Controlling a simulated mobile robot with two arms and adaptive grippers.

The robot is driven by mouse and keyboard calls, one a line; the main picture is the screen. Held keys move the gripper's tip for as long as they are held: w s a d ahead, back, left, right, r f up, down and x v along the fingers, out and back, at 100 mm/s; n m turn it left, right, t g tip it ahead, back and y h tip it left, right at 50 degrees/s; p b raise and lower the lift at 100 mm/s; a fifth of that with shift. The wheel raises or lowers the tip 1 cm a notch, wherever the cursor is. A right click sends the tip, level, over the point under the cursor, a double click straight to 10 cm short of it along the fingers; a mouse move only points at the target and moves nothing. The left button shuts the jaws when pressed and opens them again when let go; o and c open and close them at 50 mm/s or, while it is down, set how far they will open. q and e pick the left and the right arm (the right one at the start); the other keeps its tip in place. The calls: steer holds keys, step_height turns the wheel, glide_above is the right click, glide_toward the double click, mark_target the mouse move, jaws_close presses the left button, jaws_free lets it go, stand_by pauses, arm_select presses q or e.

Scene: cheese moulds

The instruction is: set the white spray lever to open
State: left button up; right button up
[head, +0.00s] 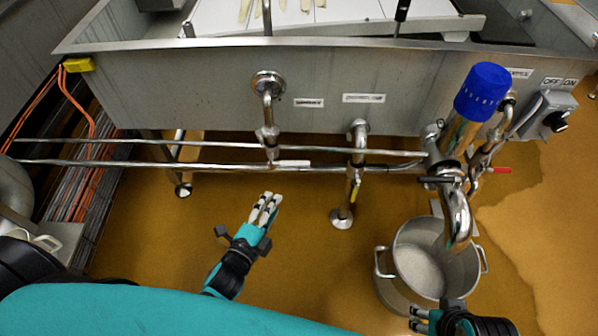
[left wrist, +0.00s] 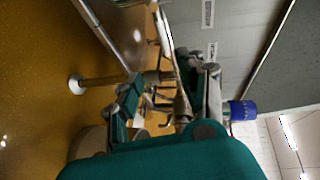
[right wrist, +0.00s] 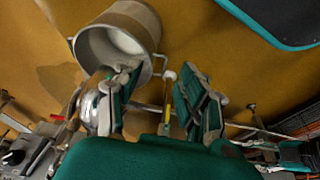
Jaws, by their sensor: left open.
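The white spray lever (head: 292,163) is on the valve below the left pipe fitting (head: 268,84) on the vat's front, and points right along the horizontal pipes. My left gripper (head: 268,207) is open and empty, below and slightly left of the lever in the head view, apart from it. Its spread fingers show in the left wrist view (left wrist: 170,95), where I cannot make out the lever clearly. My right gripper (head: 430,318) is low at the right, by the pot. In the right wrist view (right wrist: 160,95) its fingers are apart with nothing held.
A metal pot (head: 385,283) stands on the floor under a curved outlet pipe with a blue cap (head: 483,92). A switch box (head: 545,115) is at right. The floor around my left gripper is clear.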

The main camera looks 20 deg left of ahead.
arm_select(q)
steer(key=b, duration=0.2)
glide_toward(297, 166)
steer(key=r+x, duration=0.1)
steer(key=x, duration=0.4)
steer(key=b+x, duration=0.1)
steer(key=x, duration=0.2)
steer(key=f+x, duration=0.1)
steer(key=x, duration=0.1)
steer(key=shift+w+f+b, duration=0.1)
steer(key=shift+w+b, duration=0.05)
steer(key=shift+b, duration=0.15)
steer(key=shift+w+d, duration=0.1)
steer(key=shift+w, duration=0.3)
arm_select(e)
steer(key=w+a+r+t+y, duration=0.1)
steer(key=w+a+r+t, duration=0.1)
steer(key=w+r+t, duration=0.3)
steer(key=w+a+r+t+y, duration=0.1)
steer(key=w+a+r+t, duration=0.2)
steer(key=w, duration=0.6)
steer(key=shift+w+a+r+n+t+y, duration=0.15)
steer(key=shift+w+r+n+t+y, duration=0.2)
steer(key=shift+r+t, duration=0.75)
steer(key=shift+s, duration=0.1)
arm_select(q)
jaws_close()
